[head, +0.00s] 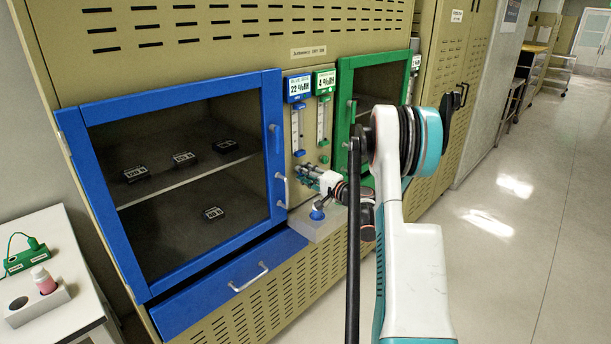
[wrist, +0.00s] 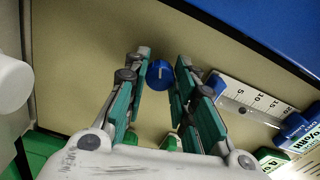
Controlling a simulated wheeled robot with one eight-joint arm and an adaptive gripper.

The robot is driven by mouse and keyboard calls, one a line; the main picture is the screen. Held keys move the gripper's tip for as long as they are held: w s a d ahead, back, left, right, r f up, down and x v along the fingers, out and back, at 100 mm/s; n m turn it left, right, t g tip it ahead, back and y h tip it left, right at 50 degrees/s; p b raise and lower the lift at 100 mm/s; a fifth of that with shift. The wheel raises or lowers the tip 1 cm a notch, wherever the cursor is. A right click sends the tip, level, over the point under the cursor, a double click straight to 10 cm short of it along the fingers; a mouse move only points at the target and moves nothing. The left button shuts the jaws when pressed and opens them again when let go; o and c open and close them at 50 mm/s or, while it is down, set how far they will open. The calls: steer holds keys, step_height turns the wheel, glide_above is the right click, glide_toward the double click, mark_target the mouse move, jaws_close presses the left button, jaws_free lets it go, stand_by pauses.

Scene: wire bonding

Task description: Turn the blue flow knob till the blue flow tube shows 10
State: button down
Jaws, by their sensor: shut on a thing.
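The blue flow knob (wrist: 160,74) is round with a pale pointer line, and shows between my fingertips in the wrist view. My gripper (wrist: 161,76) is shut on it, one finger on each side. In the head view my gripper (head: 303,170) is at the panel between the blue and green doors, and it hides the knob. The blue flow tube (head: 296,130) stands upright above it. In the wrist view its white scale (wrist: 250,100) is marked 5, 10, 15 and 20.
A blue display (head: 298,87) reads about 22 above the blue tube. The green flow tube (head: 322,122) and green knob (head: 324,159) are close on the right. The blue door (head: 170,90) and green door (head: 345,85) are shut. A grey block (head: 325,226) with a blue ball is below my gripper.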

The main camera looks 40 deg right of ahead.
steer(key=shift+f+n, duration=0.1)
steer(key=shift+n, duration=2.1)
steer(key=shift+a, duration=0.1)
steer(key=c, duration=1.3)
jaws_free()
steer(key=s, duration=0.8)
steer(key=s+d, duration=0.1)
steer(key=s, duration=0.3)
